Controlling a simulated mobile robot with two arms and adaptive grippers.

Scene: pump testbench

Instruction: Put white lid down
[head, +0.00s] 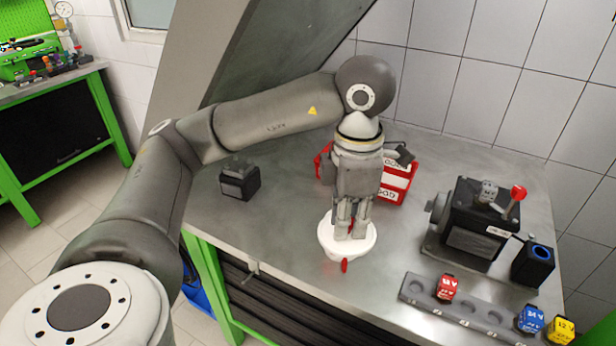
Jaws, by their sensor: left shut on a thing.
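The white lid (333,250) is a round white disc near the front edge of the grey metal bench. My left gripper (350,232) points straight down at its middle. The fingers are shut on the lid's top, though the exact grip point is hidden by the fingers. A small red part (344,266) shows at the lid's front edge. I cannot tell whether the lid touches the bench or hangs just above it. My right gripper is not in view.
A red box (398,184) stands behind my left gripper. A small black block (239,181) sits to the left. At the right are a black pump unit (470,232) with a red-knobbed lever, a black holder (533,262) and a grey rack (470,314) with coloured blocks.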

